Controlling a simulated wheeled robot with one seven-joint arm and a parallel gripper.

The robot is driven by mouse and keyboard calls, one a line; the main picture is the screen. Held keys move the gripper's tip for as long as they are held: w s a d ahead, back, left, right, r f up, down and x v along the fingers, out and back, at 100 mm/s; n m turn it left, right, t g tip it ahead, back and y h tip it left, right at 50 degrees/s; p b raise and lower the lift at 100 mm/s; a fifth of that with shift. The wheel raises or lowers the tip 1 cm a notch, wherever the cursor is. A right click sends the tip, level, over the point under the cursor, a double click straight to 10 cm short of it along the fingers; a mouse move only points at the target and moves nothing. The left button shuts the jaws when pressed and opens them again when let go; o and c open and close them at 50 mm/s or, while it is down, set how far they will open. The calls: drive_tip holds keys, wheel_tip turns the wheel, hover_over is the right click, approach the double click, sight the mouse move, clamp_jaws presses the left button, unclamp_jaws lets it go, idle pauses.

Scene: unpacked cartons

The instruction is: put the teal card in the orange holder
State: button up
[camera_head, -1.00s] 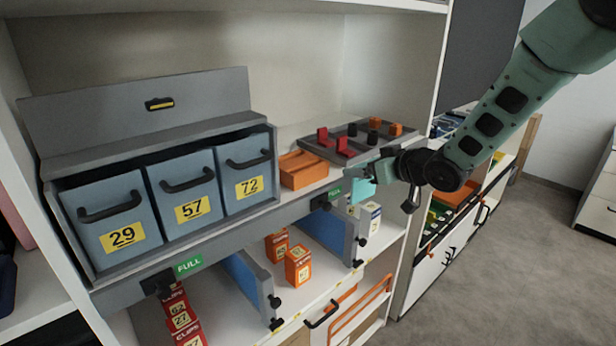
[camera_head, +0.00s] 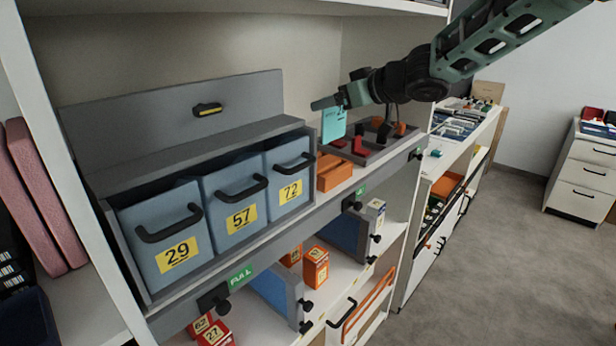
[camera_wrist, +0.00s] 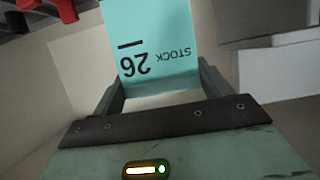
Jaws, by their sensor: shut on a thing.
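The teal card (camera_head: 334,124) hangs upright below my gripper (camera_head: 335,103), which is shut on its upper edge. In the wrist view the card (camera_wrist: 150,45) reads "STOCK 26", upside down, between the fingers of my gripper (camera_wrist: 155,90). The orange holder (camera_head: 334,174) sits on the shelf, right of the blue bins. The card is above the holder and apart from it in the head view. How far it is in depth from the holder I cannot tell.
A grey tray (camera_head: 378,153) with red, black and orange pieces lies right of the holder. A grey rack (camera_head: 110,232) with blue numbered bins (camera_head: 232,207) stands to the left. The shelf's back wall is behind the card.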

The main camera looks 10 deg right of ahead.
sight(335, 125)
wheel_tip(335, 125, down, 6)
drive_tip(key=shift+a+r+b, duration=0.15)
drive_tip(key=shift+b, duration=0.75)
drive_tip(key=shift+f+b, duration=0.3)
drive_tip(key=shift+f, duration=1.85)
drive_tip(key=shift+f, duration=0.1)
drive_tip(key=o, duration=1)
